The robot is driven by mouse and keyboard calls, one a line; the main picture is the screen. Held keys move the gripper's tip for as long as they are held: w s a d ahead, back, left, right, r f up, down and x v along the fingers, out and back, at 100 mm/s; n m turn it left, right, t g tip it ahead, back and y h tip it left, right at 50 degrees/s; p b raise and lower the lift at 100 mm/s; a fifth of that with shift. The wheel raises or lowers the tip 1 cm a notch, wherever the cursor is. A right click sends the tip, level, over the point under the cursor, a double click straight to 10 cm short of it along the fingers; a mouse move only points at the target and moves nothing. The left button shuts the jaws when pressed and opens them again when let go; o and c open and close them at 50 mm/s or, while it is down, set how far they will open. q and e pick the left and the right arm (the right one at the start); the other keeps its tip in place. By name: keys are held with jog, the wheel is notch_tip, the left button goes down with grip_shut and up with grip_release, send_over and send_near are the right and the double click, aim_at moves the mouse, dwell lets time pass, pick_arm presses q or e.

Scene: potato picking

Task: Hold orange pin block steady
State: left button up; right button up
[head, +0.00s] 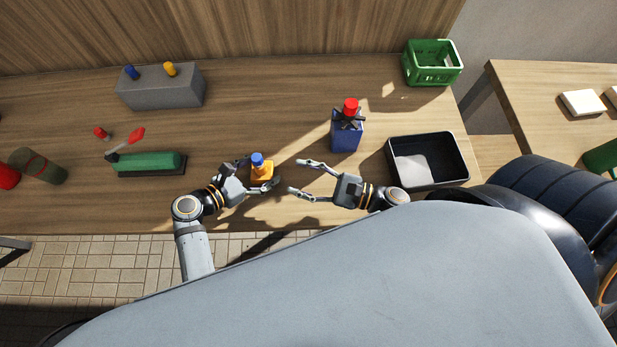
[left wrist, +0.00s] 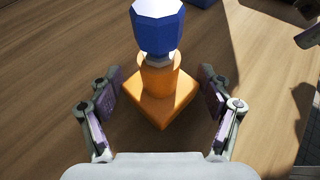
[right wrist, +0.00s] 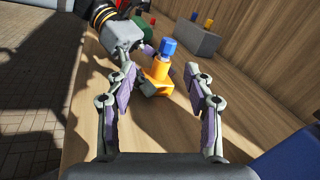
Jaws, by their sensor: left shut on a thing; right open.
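The orange pin block (head: 262,172) stands upright on the table, with a blue-topped pin (head: 257,159) in its upper part. In the left wrist view the orange block (left wrist: 160,100) is between the two pads of my left gripper (left wrist: 160,82), which is shut on it. The blue top (left wrist: 157,28) rises above the pads. My right gripper (head: 295,176) is open and empty to the right of the block, its fingers pointing at it. In the right wrist view the orange block (right wrist: 158,74) and blue top (right wrist: 169,46) show beyond the open fingers.
A blue block with a red-topped pin (head: 346,135) stands right of centre. A black bin (head: 455,181) and green crate (head: 432,81) are at the right. A grey block (head: 160,92) with blue and yellow pins and a green holder (head: 151,164) are at the left.

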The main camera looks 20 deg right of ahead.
aim_at(262, 163)
jog(key=m, duration=0.1)
jog(key=d+f+m, duration=0.1)
jog(key=m+t+h, duration=0.1)
jog(key=m, duration=0.1)
jog(key=shift+s+d+f, duration=0.15)
jog(key=shift+s+f, duration=0.15)
jog(key=x, duration=1.2)
jog(key=shift+c, duration=0.3)
grip_shut()
